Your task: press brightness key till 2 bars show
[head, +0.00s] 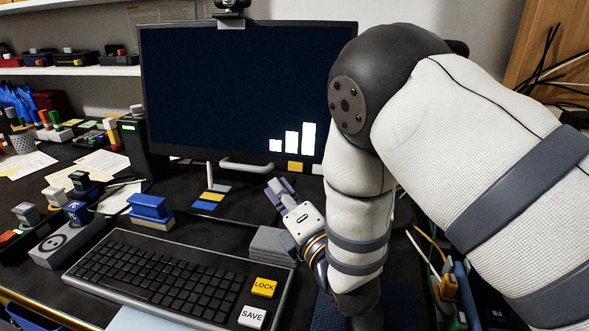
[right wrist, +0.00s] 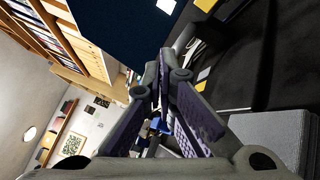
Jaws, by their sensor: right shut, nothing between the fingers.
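The monitor (head: 240,80) shows a dark screen with three white bars of rising height (head: 291,139) at its lower right. A small yellow patch (head: 295,166) sits on its lower bezel below the bars; I cannot read any mark on it, nor tell whether it is the brightness key. My right gripper (head: 278,190) is shut and empty, in front of and below the monitor, apart from the yellow patch. Its fingers also show in the right wrist view (right wrist: 166,78), with part of the dark screen (right wrist: 125,28) beyond. My left gripper is out of view.
A black keyboard (head: 150,277) with a yellow LOCK key (head: 264,287) and a white SAVE key (head: 252,317) lies in front. A grey block (head: 270,245) stands beside my right gripper. Blue stamps (head: 149,206) and papers clutter the left. My right arm covers the right side.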

